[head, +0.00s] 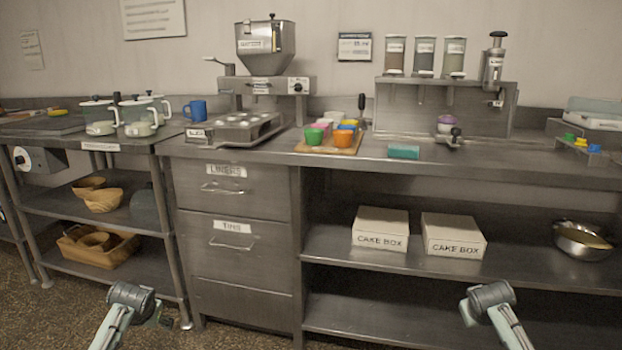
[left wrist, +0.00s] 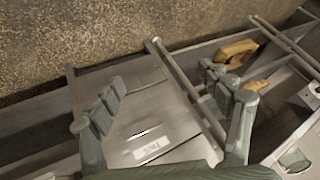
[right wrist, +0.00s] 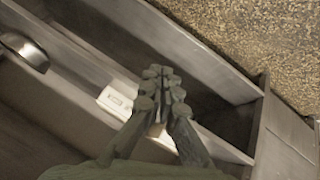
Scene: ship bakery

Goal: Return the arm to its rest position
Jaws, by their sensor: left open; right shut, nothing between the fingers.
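My left arm (head: 130,300) comes in at the bottom left of the head view, low in front of the counter. In the left wrist view my left gripper (left wrist: 165,95) is open and empty, its fingers wide apart, with the drawer fronts behind it. My right arm (head: 490,300) shows at the bottom right of the head view, in front of the open shelves. In the right wrist view my right gripper (right wrist: 161,75) is shut with nothing in it, its fingertips together. Both gripper tips are hard to make out in the head view.
The steel counter (head: 480,166) holds a hopper machine (head: 265,45), a muffin tin, a board (head: 325,147) with coloured cups and a teal block (head: 403,151). Cake boxes (head: 380,228) and a metal bowl (head: 580,243) stand on the shelf below. Floor (head: 70,320) is visible at the left.

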